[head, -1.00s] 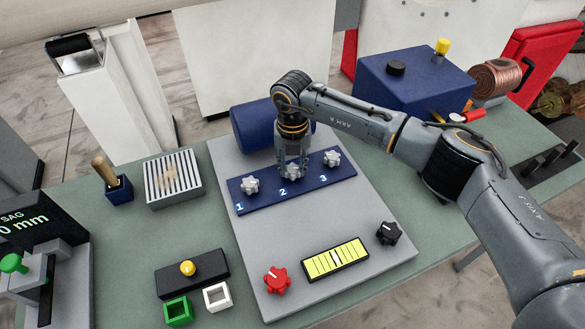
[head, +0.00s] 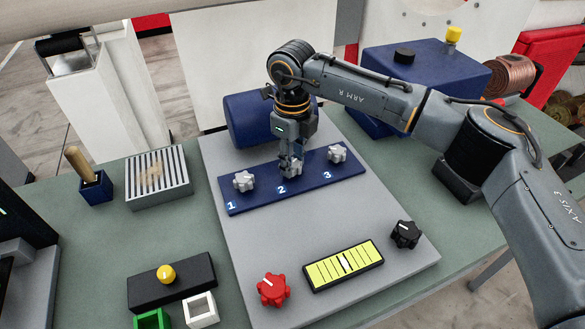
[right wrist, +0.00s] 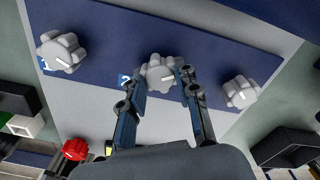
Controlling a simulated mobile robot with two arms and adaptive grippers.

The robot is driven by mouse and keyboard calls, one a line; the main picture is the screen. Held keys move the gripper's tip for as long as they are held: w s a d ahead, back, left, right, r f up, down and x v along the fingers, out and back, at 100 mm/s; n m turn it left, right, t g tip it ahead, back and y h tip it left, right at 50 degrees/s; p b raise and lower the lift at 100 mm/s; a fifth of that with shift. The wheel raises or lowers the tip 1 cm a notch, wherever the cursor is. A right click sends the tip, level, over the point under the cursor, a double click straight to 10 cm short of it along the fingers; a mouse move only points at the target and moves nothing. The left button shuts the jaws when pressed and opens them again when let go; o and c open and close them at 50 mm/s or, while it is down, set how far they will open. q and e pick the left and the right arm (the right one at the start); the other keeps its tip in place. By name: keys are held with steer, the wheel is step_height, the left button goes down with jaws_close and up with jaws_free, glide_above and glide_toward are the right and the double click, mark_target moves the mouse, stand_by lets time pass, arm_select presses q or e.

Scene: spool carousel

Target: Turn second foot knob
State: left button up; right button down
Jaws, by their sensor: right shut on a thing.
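The second foot knob (head: 291,167) is a light grey lobed knob above the number 2 on a blue strip (head: 321,176). In the right wrist view the same knob (right wrist: 160,73) shows between the fingers, with a white pointer line on its face. My right gripper (head: 291,160) comes down on it from above and is shut on it; the fingers also show in the right wrist view (right wrist: 163,88). Grey knobs 1 (head: 244,181) and 3 (head: 337,153) stand free on either side. My left gripper is not in view.
A blue cylinder (head: 243,119) lies behind the strip on the grey plate (head: 240,240). In front are a red knob (head: 272,290), a yellow-green gauge (head: 335,267) and a black knob (head: 405,234). A slatted box (head: 157,180) stands left.

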steer(key=n+b, duration=0.2)
steer(key=n, duration=0.2)
steer(key=shift+n, duration=0.3)
steer(key=n+b, duration=0.1)
steer(key=n, duration=0.1)
steer(key=shift+n, duration=0.4)
steer(key=n+b, duration=0.1)
steer(key=n, duration=0.1)
steer(key=shift+n, duration=0.4)
steer(key=n, duration=0.6)
steer(key=shift+b, duration=0.4)
steer(key=n, duration=0.3)
steer(key=shift+r+n, duration=0.1)
steer(key=shift+n, duration=2.1)
steer(key=c, duration=1)
jaws_free()
